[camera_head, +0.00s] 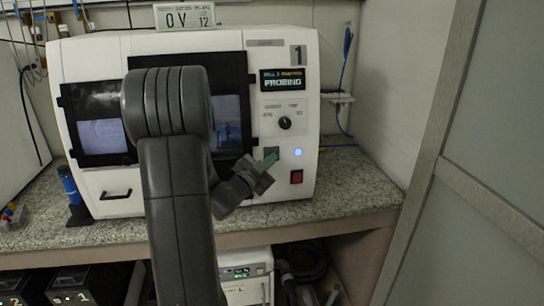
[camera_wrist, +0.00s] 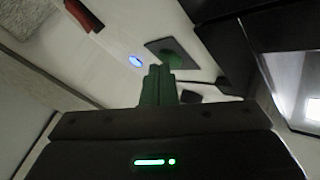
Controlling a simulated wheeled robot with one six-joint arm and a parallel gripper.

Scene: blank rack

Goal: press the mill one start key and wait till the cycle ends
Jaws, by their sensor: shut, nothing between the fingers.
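The white mill (camera_head: 222,45), marked 1, stands on the counter. Its display (camera_head: 282,80) reads PROBING. Below the knob (camera_head: 284,123), a dark square plate (camera_head: 271,151) carries the start key, partly covered by my fingers in the head view. In the wrist view the green key (camera_wrist: 173,52) shows on its plate. My gripper (camera_head: 268,161) is shut and empty, its green fingertips in front of the plate; they also show in the wrist view (camera_wrist: 158,82). I cannot tell whether they touch the key. A blue light (camera_head: 298,152) glows to the right of the plate.
A red switch (camera_head: 296,177) sits below the blue light. The door handle (camera_head: 116,194) is at lower left. A blue bottle (camera_head: 70,186) stands left of the mill. A wall and grey panel (camera_head: 490,130) close the right side. The counter (camera_head: 350,190) right of the mill is mostly clear.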

